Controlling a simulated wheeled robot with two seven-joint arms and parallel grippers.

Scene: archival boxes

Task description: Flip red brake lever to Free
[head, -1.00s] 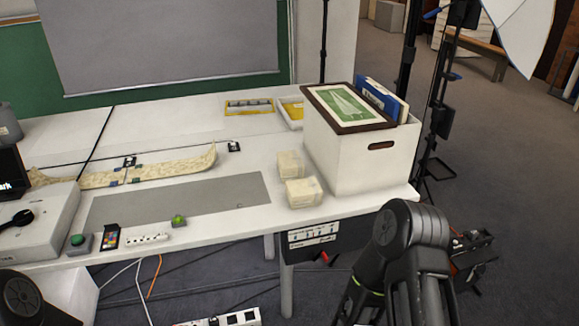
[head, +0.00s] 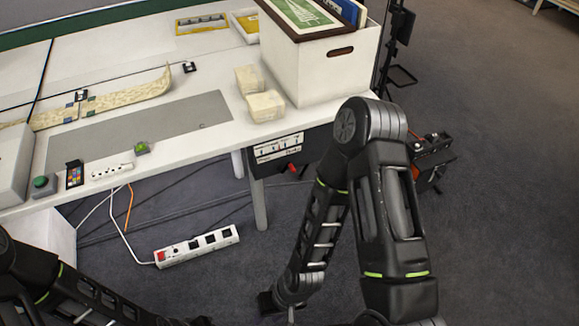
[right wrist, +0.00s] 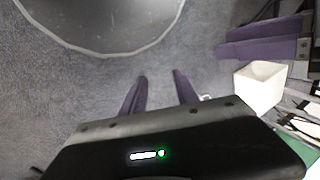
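The red brake lever (head: 292,168) is small and shows in the head view below a white label plate (head: 279,148) on the dark panel under the table's front edge. The lettering and lever setting are too small to read. My right gripper (head: 272,302) hangs low near the floor, below and well apart from the lever; the right wrist view shows its two purple fingers (right wrist: 160,75) apart with nothing between them. Two purple fingers at that view's upper right (right wrist: 262,38) look like my left gripper; their opening is unclear. The lever is not recognisable in the wrist view.
The table (head: 215,138) holds a white archival box (head: 310,75), two small pale boxes (head: 265,105) and a grey mat (head: 140,128). A white power strip (head: 197,246) and cables lie on the floor. A dark case (head: 432,160) stands right of the arm.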

